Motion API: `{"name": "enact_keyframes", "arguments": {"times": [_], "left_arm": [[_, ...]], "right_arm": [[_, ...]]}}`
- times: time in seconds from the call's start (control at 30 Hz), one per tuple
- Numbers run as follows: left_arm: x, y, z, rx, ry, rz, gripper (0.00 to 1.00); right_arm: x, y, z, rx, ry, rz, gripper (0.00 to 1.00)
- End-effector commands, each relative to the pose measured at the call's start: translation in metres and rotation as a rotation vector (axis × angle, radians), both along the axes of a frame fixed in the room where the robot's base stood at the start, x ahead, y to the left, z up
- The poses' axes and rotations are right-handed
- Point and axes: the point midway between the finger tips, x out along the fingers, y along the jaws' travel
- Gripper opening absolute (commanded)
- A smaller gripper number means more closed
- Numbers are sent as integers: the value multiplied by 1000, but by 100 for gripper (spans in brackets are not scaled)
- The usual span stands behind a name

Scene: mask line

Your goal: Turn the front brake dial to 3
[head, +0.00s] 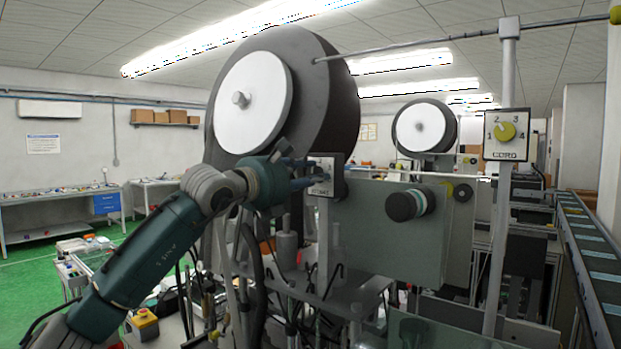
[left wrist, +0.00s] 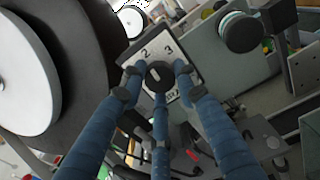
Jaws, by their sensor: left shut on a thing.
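The dial plate (head: 321,172) stands on a grey post in front of the large roll, at the middle of the head view. In the left wrist view, the plate (left wrist: 170,47) shows 2 and 3 along its upper part. Its dark round knob (left wrist: 160,75) sits between my fingers, with a pale mark on its face; I cannot tell surely which number it points to. My left gripper (head: 309,174) reaches in from the left, its blue fingers closed around the knob; it also shows in the left wrist view (left wrist: 157,82). My fingers hide the plate's lower numbers.
A second dial plate with a yellow knob (head: 507,131) and numbers 1 to 4 stands on a pole at right. The large roll (head: 285,80) is close above my left gripper. A dark knob (head: 405,205) sticks out of a grey panel (head: 370,245). A conveyor (head: 590,240) runs at far right.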

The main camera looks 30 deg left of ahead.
Motion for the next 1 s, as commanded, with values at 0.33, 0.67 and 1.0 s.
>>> {"name": "enact_keyframes", "arguments": {"times": [0.33,0.67,1.0], "left_arm": [[1,-1,-4,293,-15,-3,4],[1,0,-4,598,-38,-4,3],[2,0,-5,830,-53,-5,3]], "right_arm": [[0,0,-7,0,-1,1,51],[1,0,-6,0,-2,2,51],[1,0,-3,0,-2,2,51]]}}
